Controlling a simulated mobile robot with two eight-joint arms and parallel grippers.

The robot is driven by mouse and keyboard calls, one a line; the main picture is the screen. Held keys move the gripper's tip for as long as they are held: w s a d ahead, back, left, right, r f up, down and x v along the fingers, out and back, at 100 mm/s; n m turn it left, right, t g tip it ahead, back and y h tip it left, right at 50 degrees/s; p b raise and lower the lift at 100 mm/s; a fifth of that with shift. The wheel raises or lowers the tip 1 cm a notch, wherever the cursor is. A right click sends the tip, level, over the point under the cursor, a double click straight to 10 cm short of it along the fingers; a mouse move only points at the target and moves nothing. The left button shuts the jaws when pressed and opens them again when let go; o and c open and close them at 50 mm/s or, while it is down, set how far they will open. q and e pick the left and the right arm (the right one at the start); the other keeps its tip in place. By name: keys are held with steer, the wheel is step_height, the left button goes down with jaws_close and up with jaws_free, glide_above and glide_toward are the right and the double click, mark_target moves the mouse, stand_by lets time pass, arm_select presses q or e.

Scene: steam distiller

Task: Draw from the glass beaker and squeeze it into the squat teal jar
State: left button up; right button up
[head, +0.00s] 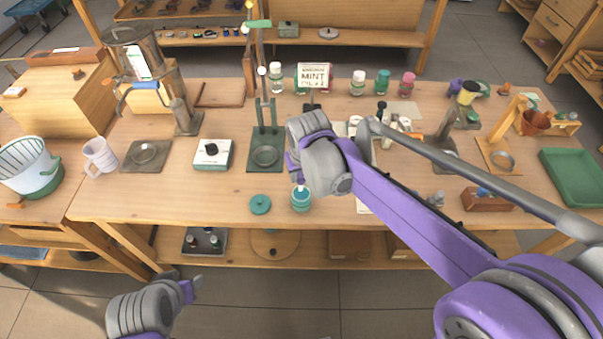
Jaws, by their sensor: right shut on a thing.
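The squat teal jar (301,202) stands near the table's front edge, its top partly hidden under my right gripper. A round teal lid (260,204) lies to its left. My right gripper (298,178) points down just above the jar and is shut on what seems to be a dropper, mostly hidden by the gripper and wrist. I cannot tell whether its tip is inside the jar. I cannot make out the glass beaker for certain. My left gripper (194,289) is low at the front left, off the table; its opening is unclear.
A teal stand (264,136) with a dish rises behind the jar. A white box (213,154) and a white mug (100,157) stand to the left. A green tray (574,176) is at right.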

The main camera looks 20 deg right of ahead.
steer(key=shift+c, duration=0.4)
steer(key=shift+r+p, duration=0.4)
steer(key=shift+r, duration=0.35)
steer(key=shift+r+p, duration=1.25)
steer(key=shift+r, duration=1.1)
arm_select(q)
steer(key=r, duration=0.1)
steer(key=w+r, duration=0.1)
steer(key=r, duration=0.1)
steer(key=w+r, duration=0.1)
steer(key=shift+r, duration=0.3)
arm_select(e)
steer(key=shift+w+f, duration=0.1)
arm_select(q)
steer(key=shift+s, duration=0.1)
steer(key=shift+f, duration=0.1)
